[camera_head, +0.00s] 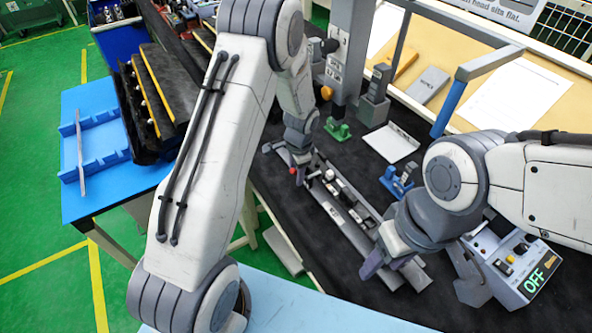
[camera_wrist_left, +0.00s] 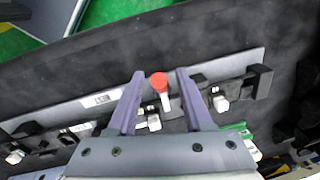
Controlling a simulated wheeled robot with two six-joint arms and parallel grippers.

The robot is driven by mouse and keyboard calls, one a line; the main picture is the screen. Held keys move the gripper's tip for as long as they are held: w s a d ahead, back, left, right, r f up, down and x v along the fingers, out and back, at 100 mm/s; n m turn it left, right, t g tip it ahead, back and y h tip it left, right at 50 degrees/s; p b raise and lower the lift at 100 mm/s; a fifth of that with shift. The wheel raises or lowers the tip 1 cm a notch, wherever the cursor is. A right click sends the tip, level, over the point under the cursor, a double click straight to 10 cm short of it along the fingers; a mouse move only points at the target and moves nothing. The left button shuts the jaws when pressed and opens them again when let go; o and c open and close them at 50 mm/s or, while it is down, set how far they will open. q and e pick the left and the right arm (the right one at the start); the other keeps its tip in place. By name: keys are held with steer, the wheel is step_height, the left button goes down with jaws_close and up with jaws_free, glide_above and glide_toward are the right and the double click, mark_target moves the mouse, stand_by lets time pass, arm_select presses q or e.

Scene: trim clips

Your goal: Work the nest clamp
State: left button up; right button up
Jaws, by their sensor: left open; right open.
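The nest clamp's lever has a red knob (camera_wrist_left: 159,80) and a short pale arm, and it stands between my left fingers in the left wrist view. The knob also shows in the head view (camera_head: 293,171). I cannot tell whether the fingers touch it. My left gripper (camera_wrist_left: 160,74) is open around the knob; in the head view (camera_head: 298,176) its arm partly hides it. The long grey nest (camera_head: 345,222) carries black and white parts along its length. My right gripper (camera_head: 394,276) is open over the near end of the nest.
A green clamp (camera_head: 338,130) and a blue clamp (camera_head: 397,182) stand on the black mat behind the nest. A control box reading OFF (camera_head: 522,268) is at the right. A blue tray (camera_head: 95,152) sits on the left table. A grey post (camera_head: 349,50) rises behind.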

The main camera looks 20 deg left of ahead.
arm_select(q)
steer(key=shift+f, duration=0.1)
jaws_close()
stand_by(1.4)
